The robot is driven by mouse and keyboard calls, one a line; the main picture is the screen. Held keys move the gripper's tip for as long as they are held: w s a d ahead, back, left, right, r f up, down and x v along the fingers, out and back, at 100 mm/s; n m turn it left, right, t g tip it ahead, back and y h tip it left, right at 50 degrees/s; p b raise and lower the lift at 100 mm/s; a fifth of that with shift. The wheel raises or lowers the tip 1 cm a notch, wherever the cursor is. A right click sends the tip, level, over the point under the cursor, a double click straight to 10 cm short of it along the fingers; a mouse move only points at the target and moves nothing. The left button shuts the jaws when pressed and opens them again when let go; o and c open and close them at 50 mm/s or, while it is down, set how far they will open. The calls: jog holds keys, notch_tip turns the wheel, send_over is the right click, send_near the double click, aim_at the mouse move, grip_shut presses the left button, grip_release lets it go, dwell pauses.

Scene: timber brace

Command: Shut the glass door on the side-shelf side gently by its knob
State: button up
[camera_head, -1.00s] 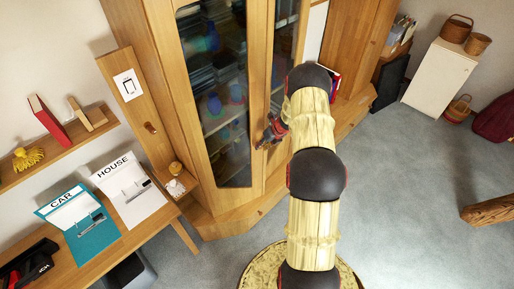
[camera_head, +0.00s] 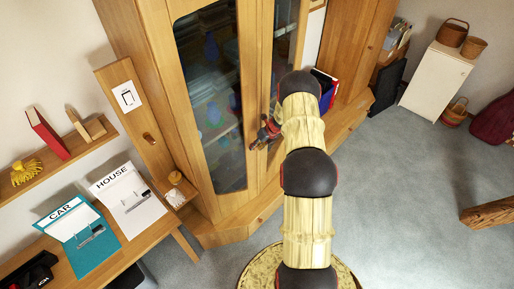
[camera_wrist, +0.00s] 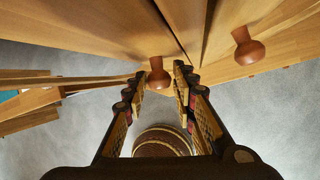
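The tall wooden cabinet has a left glass door (camera_head: 212,100), on the side of the wall shelf, and a right glass door (camera_head: 285,40). The left door looks nearly closed; I cannot tell whether it is flush. My gripper (camera_head: 264,134) is at this door's right edge, partly hidden behind my arm. In the wrist view, my gripper (camera_wrist: 160,76) is open, with a round brown knob (camera_wrist: 158,74) between its fingertips. Small gaps show on both sides of the knob. A second knob (camera_wrist: 247,47) is to the right, on the neighbouring panel, clear of the fingers.
A wall shelf (camera_head: 62,160) with a red book is at the left. Below it, a desk (camera_head: 150,236) holds CAR and HOUSE folders. A white cabinet (camera_head: 438,80) with baskets stands at the back right. A timber beam (camera_head: 488,213) is at the right. The grey floor between is clear.

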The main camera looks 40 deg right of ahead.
jog(key=shift+o, duration=1.2)
jog(key=shift+w+d, duration=0.15)
jog(key=shift+w, duration=0.15)
jog(key=shift+o, duration=0.8)
jog(key=shift+s, duration=0.15)
jog(key=shift+f, duration=0.1)
jog(key=v, duration=1.2)
